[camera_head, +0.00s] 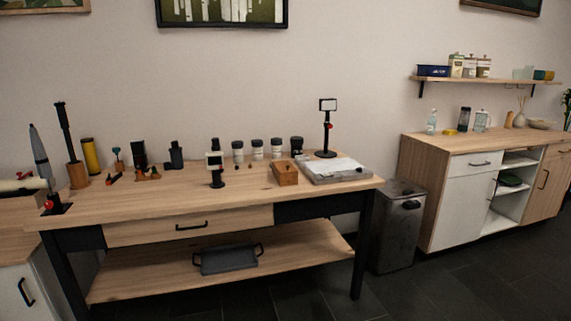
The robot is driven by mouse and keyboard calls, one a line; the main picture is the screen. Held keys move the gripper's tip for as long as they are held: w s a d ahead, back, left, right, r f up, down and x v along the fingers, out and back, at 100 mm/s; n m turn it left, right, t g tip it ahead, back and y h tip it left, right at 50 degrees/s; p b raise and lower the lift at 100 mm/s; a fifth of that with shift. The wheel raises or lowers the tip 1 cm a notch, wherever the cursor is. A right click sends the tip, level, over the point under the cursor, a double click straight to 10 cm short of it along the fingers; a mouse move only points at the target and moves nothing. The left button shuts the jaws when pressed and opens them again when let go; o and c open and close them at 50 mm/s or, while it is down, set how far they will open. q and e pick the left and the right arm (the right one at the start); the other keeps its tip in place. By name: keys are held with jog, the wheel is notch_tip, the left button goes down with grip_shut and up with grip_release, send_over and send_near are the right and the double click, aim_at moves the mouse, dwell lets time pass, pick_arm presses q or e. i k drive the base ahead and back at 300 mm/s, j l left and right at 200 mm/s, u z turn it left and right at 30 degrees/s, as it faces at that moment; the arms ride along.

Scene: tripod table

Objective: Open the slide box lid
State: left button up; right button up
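A small wooden box (285,178), which looks like the slide box, sits on the wooden workbench (225,192), towards its right end. It stands just left of a pale flat board. A small dark spot shows on its upper face; I cannot tell at this size how its lid stands. Neither of my grippers shows in the head view.
A pale board (335,169) and a black stand (326,130) are at the bench's right end. A small device (215,168) stands left of the box, with several jars (257,149) behind. A dark bin (398,225) fills the gap before the cabinet (470,190). Dark floor shows in front.

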aim_at(284, 170)
jog(key=i+j, duration=0.4)
jog(key=i, duration=0.15)
jog(key=i+j, duration=0.4)
jog(key=i, duration=0.1)
